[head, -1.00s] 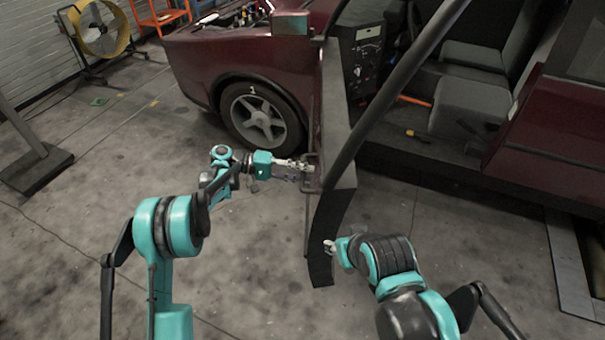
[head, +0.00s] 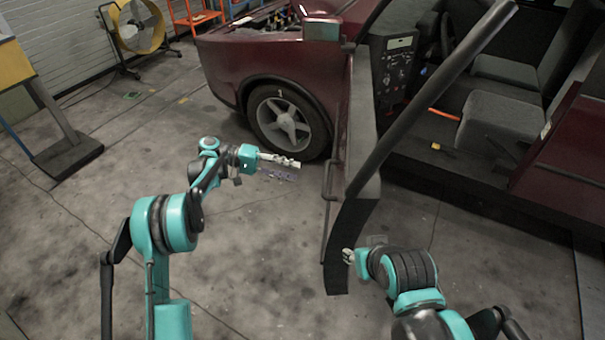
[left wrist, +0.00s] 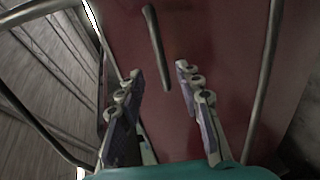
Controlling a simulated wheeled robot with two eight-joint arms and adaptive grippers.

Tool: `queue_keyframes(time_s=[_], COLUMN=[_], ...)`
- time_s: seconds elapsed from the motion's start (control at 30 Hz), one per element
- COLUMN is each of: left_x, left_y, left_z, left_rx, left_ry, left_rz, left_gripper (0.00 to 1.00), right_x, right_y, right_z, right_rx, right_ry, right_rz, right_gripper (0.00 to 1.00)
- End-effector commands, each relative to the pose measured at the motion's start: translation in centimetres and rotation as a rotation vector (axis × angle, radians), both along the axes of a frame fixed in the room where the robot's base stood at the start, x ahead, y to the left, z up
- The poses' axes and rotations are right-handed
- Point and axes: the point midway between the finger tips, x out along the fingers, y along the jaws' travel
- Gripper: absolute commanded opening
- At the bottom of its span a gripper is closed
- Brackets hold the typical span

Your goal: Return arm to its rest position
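My left gripper (head: 284,166) is in front of the open car door (head: 360,178), to the left of it, with a gap of bare floor between in the head view. In the left wrist view its two fingers (left wrist: 160,78) are spread apart with nothing held. A dark handle bar (left wrist: 157,50) on the maroon door panel (left wrist: 215,60) shows beyond and between the fingertips. In the head view the handle (head: 335,180) stands off the door's left side. My right gripper (head: 348,256) is small, low beside the door's bottom end, and partly hidden by its arm.
The maroon car (head: 250,60) with its front wheel (head: 287,122) stands behind the left gripper. The cabin with a grey seat (head: 490,125) is open on the right. A yellow fan (head: 138,27) is at the back left.

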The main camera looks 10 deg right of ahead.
Motion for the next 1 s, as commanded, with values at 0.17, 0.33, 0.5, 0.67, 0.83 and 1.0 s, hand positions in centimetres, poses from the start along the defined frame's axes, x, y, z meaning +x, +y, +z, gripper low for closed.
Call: queue_keyframes(time_s=[0.17, 0.33, 0.5, 0.67, 0.83, 1.0], left_x=[0.1, 0.1, 0.1, -0.1, -1.6, -4.8], left_y=[0.5, 0.5, 0.4, 0.4, 0.7, 2.2], left_z=[0.1, 0.1, 0.1, 1.0, 3.8, 6.4], left_rx=[0.0, 0.0, 0.0, 0.028, 0.164, 0.359], left_ry=[0.0, 0.0, 0.0, -0.001, -0.019, -0.066], left_rz=[0.0, 0.0, 0.0, 0.017, 0.102, 0.219], left_gripper=[0.35, 0.35, 0.35, 0.35, 0.35, 0.35], right_x=[0.0, 0.0, 0.0, 0.0, 0.0, 0.0], right_y=[0.0, 0.0, 0.0, 0.0, 0.0, 0.0], right_z=[0.0, 0.0, 0.0, 0.0, 0.0, 0.0], right_rx=[0.0, 0.0, 0.0, 0.0, 0.0, 0.0], right_ry=[0.0, 0.0, 0.0, 0.0, 0.0, 0.0], right_rz=[0.0, 0.0, 0.0, 0.0, 0.0, 0.0], right_gripper=[0.4, 0.4, 0.4, 0.4, 0.4, 0.4])
